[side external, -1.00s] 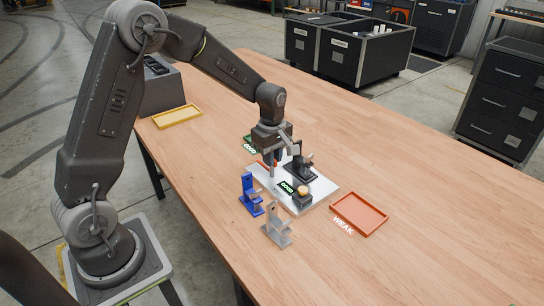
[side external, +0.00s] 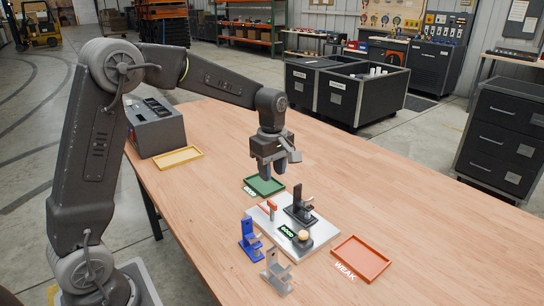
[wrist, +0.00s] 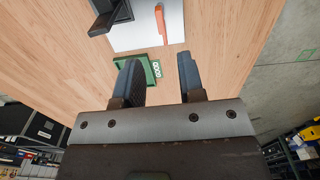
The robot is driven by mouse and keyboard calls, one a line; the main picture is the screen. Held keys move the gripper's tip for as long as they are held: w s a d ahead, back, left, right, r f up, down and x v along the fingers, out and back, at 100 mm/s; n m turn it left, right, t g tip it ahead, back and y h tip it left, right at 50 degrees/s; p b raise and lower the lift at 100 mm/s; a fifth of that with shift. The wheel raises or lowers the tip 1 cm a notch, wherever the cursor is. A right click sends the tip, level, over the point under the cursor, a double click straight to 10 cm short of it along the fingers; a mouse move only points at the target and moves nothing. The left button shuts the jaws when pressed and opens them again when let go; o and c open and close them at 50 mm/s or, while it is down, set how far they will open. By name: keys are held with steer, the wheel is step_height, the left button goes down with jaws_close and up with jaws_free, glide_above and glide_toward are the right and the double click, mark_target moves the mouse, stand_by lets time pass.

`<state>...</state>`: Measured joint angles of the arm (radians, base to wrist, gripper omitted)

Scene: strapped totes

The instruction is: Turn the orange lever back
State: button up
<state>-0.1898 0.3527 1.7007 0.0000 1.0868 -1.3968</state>
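The orange lever (side external: 273,207) stands on the left part of the pale plate (side external: 262,225), with a short arm at its top. In the wrist view the lever (wrist: 161,24) shows at the top centre, beyond the fingertips. My gripper (side external: 267,174) hangs above and behind the plate, clear of the lever. In the wrist view its two fingers (wrist: 158,66) are apart with nothing between them. A black clamp-like fixture (side external: 299,208) stands on the plate, right of the lever. A dark block with a tan round top (side external: 303,239) sits by the plate's front edge near a GOOD label.
A green tray (side external: 264,186) marked GOOD lies behind the plate, an orange tray (side external: 360,260) marked WEAK to its right. A blue bracket (side external: 250,239) and a grey bracket (side external: 277,270) stand in front. A yellow tray (side external: 178,157) lies far left. The table's right side is clear.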

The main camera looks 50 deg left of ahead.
steer(key=shift+r, duration=2.05)
steer(key=s+d+r+m+t, duration=0.1)
steer(key=s+d+r+m, duration=0.25)
steer(key=s, duration=0.25)
steer(key=s+d+r+m+t, duration=0.2)
steer(key=s+m, duration=0.3)
steer(key=s, duration=0.1)
steer(key=s+d+f+m+t, duration=0.2)
steer(key=s+m, duration=0.7)
steer(key=s, duration=0.2)
steer(key=shift+d+m+t, duration=0.3)
steer(key=shift+d+m, duration=0.05)
steer(key=shift+d, duration=0.05)
